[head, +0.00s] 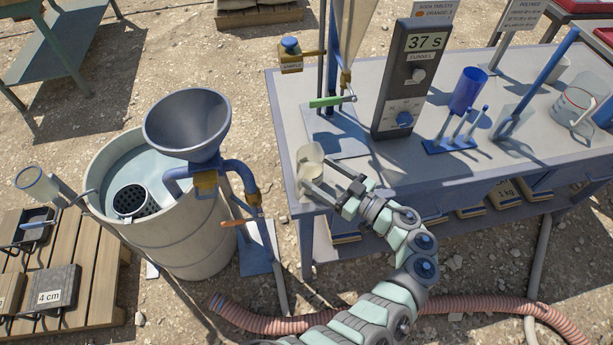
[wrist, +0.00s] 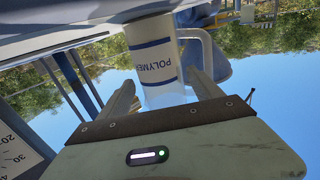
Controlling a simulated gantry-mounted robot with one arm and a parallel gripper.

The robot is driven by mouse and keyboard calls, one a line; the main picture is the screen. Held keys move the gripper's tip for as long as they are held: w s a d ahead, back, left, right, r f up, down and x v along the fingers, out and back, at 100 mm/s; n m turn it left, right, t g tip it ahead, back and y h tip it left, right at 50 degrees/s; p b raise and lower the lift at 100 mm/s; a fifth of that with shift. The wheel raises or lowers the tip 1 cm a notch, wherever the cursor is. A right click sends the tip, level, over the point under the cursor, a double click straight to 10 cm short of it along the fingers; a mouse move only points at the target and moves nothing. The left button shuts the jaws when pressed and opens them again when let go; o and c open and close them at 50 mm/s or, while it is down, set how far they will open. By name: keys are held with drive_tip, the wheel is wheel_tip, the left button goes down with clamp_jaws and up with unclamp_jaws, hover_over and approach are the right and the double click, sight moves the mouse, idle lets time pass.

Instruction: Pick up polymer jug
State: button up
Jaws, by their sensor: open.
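The polymer jug (head: 310,158) is a pale, whitish jug at the left front corner of the grey bench. In the wrist view, the jug (wrist: 150,62) appears upside down, with a blue-edged POLYMER label and a handle on its right side. My gripper (head: 313,173) is open and level, reaching from the right to the jug. In the wrist view, the fingers of my gripper (wrist: 162,88) lie on either side of the jug, the right one near the handle. I cannot tell whether either finger touches it. The jug's lower part is partly hidden by the fingers in the head view.
Behind the jug stand a blue stand with a green valve handle (head: 332,101) and a grey funnel timer box (head: 405,80). A large water barrel (head: 185,235) with a funnel (head: 187,125) stands left.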

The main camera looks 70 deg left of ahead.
sight(300, 160)
drive_tip(key=b+x, duration=0.1)
drive_tip(key=x, duration=0.6)
drive_tip(key=shift+r, duration=0.2)
drive_tip(key=shift+d, duration=0.15)
drive_tip(key=shift+c, duration=0.4)
drive_tip(key=c, duration=1.4)
drive_tip(key=shift+r, duration=0.25)
